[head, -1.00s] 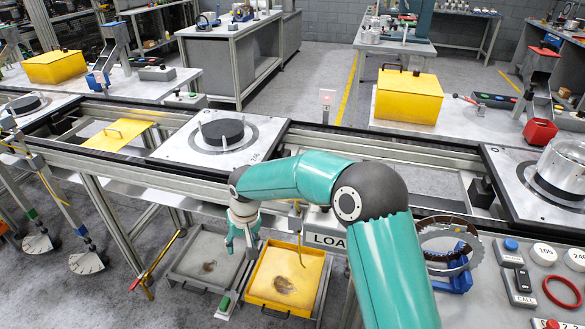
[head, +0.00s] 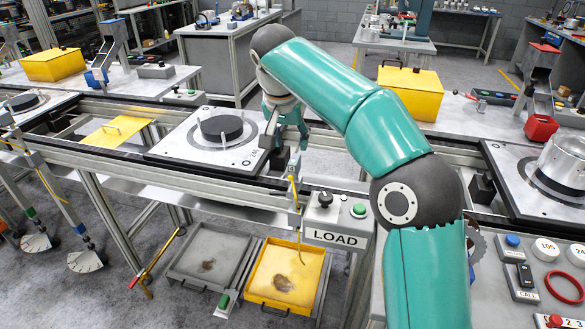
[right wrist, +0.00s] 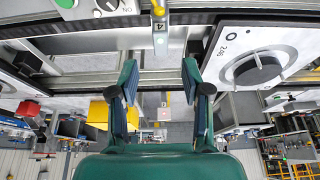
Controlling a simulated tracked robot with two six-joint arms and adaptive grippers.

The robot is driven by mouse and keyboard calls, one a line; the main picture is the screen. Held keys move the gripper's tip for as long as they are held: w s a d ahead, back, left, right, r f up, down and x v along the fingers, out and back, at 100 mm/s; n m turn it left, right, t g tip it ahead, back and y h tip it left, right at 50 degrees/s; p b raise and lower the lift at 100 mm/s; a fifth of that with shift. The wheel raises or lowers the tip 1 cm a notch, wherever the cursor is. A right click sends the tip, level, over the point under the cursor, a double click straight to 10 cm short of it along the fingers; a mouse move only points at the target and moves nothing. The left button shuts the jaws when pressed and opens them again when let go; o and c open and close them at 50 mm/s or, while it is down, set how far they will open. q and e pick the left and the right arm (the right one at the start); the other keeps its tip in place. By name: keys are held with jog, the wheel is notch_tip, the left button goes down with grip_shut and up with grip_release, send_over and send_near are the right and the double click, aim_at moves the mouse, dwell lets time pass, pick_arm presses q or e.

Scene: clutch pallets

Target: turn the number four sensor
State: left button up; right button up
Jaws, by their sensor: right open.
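The number four sensor (right wrist: 160,36) is a slim grey post with a "4" on it, at the top middle of the right wrist view. A yellow cable joins its end. In the head view the sensor (head: 294,185) stands at the near rail, beside the LOAD box, partly hidden by my gripper. My right gripper (head: 287,145) is open and empty, just above and beyond the sensor. In the right wrist view, its fingers (right wrist: 160,78) are spread on either side of the post's line, apart from it. My left gripper is not in view.
A pallet with a black disc (head: 221,130) lies left of my gripper. The LOAD box (head: 338,214) with a black knob and green button is close on the right. A grey tray (head: 178,273) and a yellow tray (head: 262,302) sit below. A yellow case (head: 410,92) stands behind.

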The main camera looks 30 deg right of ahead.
aim_at(294, 160)
jog(key=x, duration=1)
jog(key=shift+a+f+b, duration=0.1)
jog(key=shift+b, duration=0.3)
